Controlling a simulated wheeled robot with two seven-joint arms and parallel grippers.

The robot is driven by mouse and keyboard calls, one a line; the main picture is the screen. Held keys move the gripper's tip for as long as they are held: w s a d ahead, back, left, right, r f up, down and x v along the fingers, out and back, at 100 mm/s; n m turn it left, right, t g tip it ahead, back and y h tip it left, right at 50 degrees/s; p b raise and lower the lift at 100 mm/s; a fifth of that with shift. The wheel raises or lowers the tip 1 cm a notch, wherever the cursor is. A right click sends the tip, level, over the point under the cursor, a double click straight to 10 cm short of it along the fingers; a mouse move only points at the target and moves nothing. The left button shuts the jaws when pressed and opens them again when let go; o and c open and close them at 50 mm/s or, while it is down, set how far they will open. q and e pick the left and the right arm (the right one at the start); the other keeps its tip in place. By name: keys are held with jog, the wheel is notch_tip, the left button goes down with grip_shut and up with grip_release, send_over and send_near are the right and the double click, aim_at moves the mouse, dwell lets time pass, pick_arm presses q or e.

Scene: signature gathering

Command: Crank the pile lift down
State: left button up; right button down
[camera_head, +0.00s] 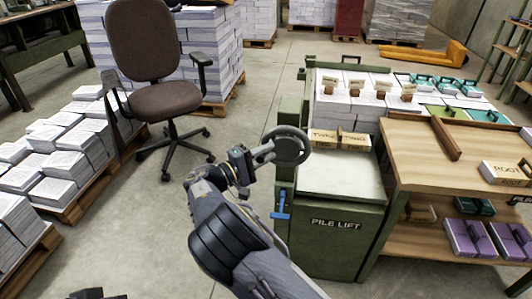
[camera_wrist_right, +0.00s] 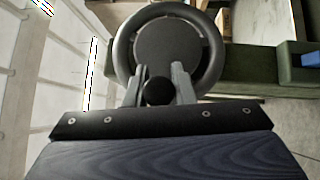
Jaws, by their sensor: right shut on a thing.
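The pile lift (camera_head: 335,222) is a green cabinet with its name on the front and a pale top platform (camera_head: 340,176). A grey round crank wheel (camera_head: 291,147) is on its left side. My right gripper (camera_head: 262,153) reaches it from the left. In the right wrist view the wheel (camera_wrist_right: 168,45) fills the top middle, and my right gripper (camera_wrist_right: 158,88) is shut on its dark round knob (camera_wrist_right: 158,92), one finger on each side. The left gripper is not clearly in view; only a dark part shows at the bottom left edge of the head view.
A wooden bench (camera_head: 425,155) adjoins the lift at right. Paper stacks with small labelled blocks (camera_head: 355,88) stand behind the platform. A brown office chair (camera_head: 150,60) and pallets of paper (camera_head: 65,150) are at left. The floor between is clear.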

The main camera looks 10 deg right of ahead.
jog(key=shift+d+f, duration=0.1)
jog(key=shift+f, duration=0.2)
jog(key=c, duration=1.2)
grip_release()
jog(key=shift+c, duration=0.2)
jog(key=shift+r, duration=0.1)
jog(key=v, duration=0.8)
jog(key=shift+d, duration=0.1)
